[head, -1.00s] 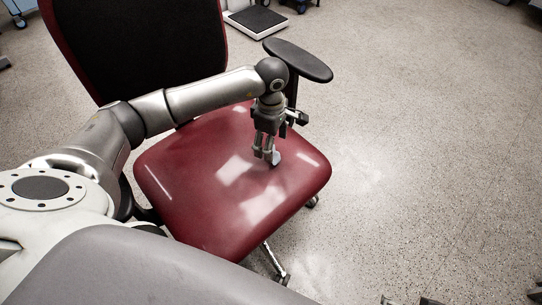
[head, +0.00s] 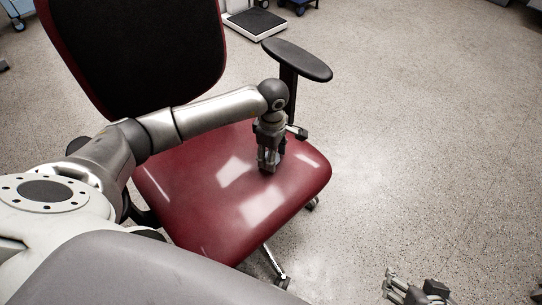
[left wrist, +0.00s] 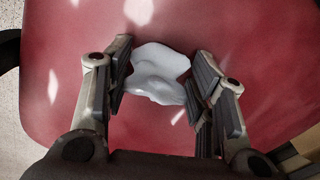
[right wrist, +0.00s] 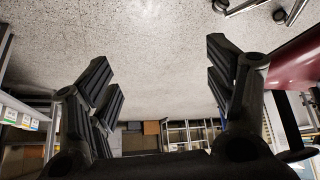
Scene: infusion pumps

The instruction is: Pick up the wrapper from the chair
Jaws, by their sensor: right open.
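The wrapper (left wrist: 158,74) is a crumpled white piece on the red chair seat (head: 190,205). My left gripper (head: 268,168) points down at the seat's right part. In the left wrist view its fingers (left wrist: 162,88) stand apart on either side of the wrapper, close to its left and right edges. Whether they touch it I cannot tell. In the head view the wrapper is hidden by the gripper. My right gripper (head: 408,288) is at the bottom right, away from the chair. In the right wrist view its fingers (right wrist: 165,80) are wide apart and empty.
The chair has a black backrest (head: 140,50) at the back left and a black armrest (head: 298,60) just behind my left gripper. A scale (head: 255,23) stands on the floor at the back. The speckled floor (head: 430,130) to the right is clear.

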